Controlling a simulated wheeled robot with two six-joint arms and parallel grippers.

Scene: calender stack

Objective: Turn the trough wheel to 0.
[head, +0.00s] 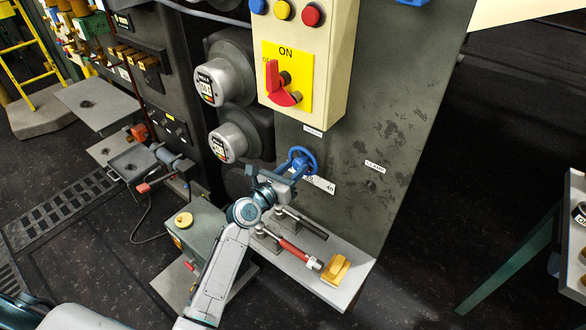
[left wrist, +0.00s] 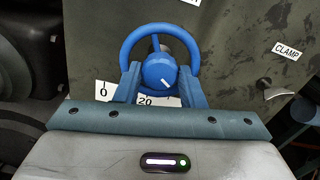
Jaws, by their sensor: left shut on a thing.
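The trough wheel is a blue handwheel (head: 304,156) on the dark grey panel, below the cream switch box. In the left wrist view its ring (left wrist: 128,46) and round hub (left wrist: 160,70) show. A white line on the hub slants towards the lower right. A white scale plate (head: 321,184) lies under the wheel; "0" (left wrist: 103,90) and "20" (left wrist: 146,101) are readable in the left wrist view, and part of the plate is hidden by the fingers. My left gripper (left wrist: 159,80) is shut on the wheel, one blue finger each side of the hub. My right gripper is out of view.
The cream switch box (head: 325,60) with its red "ON" handle stands out above the wheel. Below my gripper is a grey shelf (head: 345,290) with a red-handled tool (head: 299,252) and a yellow block (head: 336,269). Two round gauges (head: 228,142) protrude on the left.

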